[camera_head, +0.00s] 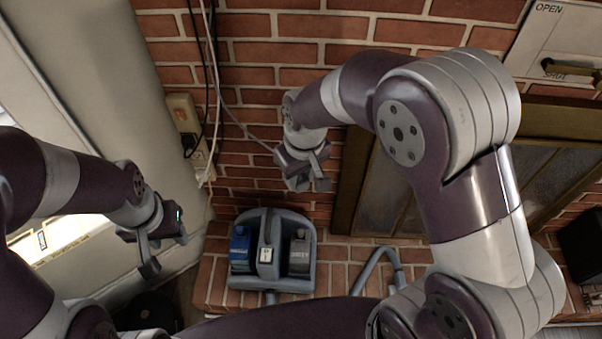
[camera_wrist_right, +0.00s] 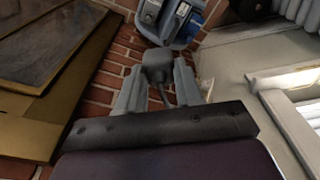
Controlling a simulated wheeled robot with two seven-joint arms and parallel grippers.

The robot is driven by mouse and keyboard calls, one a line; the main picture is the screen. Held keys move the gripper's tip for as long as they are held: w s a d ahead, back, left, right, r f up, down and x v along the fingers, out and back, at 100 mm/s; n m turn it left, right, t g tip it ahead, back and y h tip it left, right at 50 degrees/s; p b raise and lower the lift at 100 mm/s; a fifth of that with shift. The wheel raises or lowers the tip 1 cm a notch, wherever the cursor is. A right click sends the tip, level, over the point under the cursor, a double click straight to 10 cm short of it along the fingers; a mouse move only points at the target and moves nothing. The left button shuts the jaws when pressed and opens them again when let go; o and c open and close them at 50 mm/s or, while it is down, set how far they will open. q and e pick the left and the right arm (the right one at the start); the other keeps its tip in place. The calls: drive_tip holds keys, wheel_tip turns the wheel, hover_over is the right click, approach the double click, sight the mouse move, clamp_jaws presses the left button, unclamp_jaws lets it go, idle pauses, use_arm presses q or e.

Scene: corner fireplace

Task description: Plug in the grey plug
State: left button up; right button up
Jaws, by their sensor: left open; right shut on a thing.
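The grey plug (camera_wrist_right: 157,66) is between the two fingers of my right gripper (camera_wrist_right: 158,88) in the right wrist view, with a short cable below it. In the head view my right gripper (camera_head: 309,182) is in front of the brick wall and appears shut; the plug is hard to make out there. A thin grey cable (camera_head: 242,128) runs from above towards this gripper. Wall outlets (camera_head: 183,113) are on the left, at the wall's corner, apart from the gripper. My left gripper (camera_head: 150,256) is open and empty, low at the left.
A grey caddy (camera_head: 269,217) with a blue container (camera_head: 240,249) and a grey one stands on the brick ledge below my right gripper. Black and white cables hang by the outlets. A framed fireplace door (camera_head: 395,190) is behind my right arm. A bright window is at left.

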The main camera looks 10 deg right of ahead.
drive_tip(key=w+a+m, duration=0.4)
drive_tip(key=w+a, duration=0.3)
drive_tip(key=a, duration=0.1)
drive_tip(key=shift+h, duration=0.3)
drive_tip(key=s+d+f+n, duration=0.1)
drive_tip(key=f+n, duration=0.3)
drive_tip(key=n, duration=0.4)
drive_tip(key=s+d+f+n+g+y, duration=0.1)
drive_tip(key=d+f+n, duration=0.2)
drive_tip(key=f+n, duration=0.2)
drive_tip(key=shift+s+n, duration=0.35)
drive_tip(key=shift+n, duration=1.55)
drive_tip(key=shift+d+f, duration=0.1)
